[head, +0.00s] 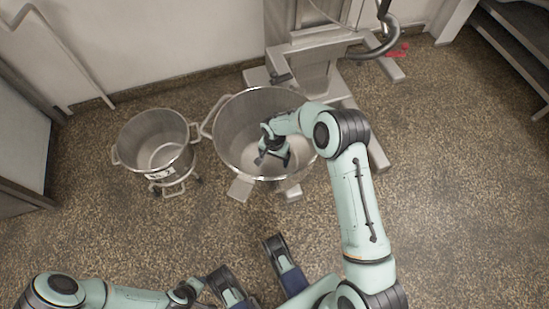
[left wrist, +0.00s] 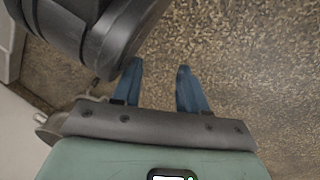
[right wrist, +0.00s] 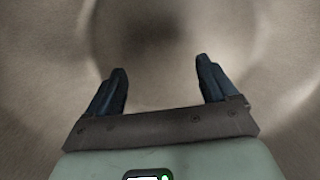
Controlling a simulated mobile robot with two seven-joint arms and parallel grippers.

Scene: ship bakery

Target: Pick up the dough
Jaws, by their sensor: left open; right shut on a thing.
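My right gripper (head: 273,160) reaches down inside the large steel mixing bowl (head: 232,118). In the right wrist view its two fingers (right wrist: 161,66) stand apart, with a smooth beige-grey surface filling the picture around them. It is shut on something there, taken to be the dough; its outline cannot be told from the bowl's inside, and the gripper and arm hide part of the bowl. My left gripper (left wrist: 158,66) is open and empty above the speckled floor, low at the left of the head view, away from the bowl.
A smaller steel bowl (head: 135,135) on a wheeled stand is left of the large bowl. The mixer (head: 300,60) stands behind, with metal legs around the bowl. A shelf rack (head: 515,45) is at the upper right. The floor (head: 460,200) at right is clear.

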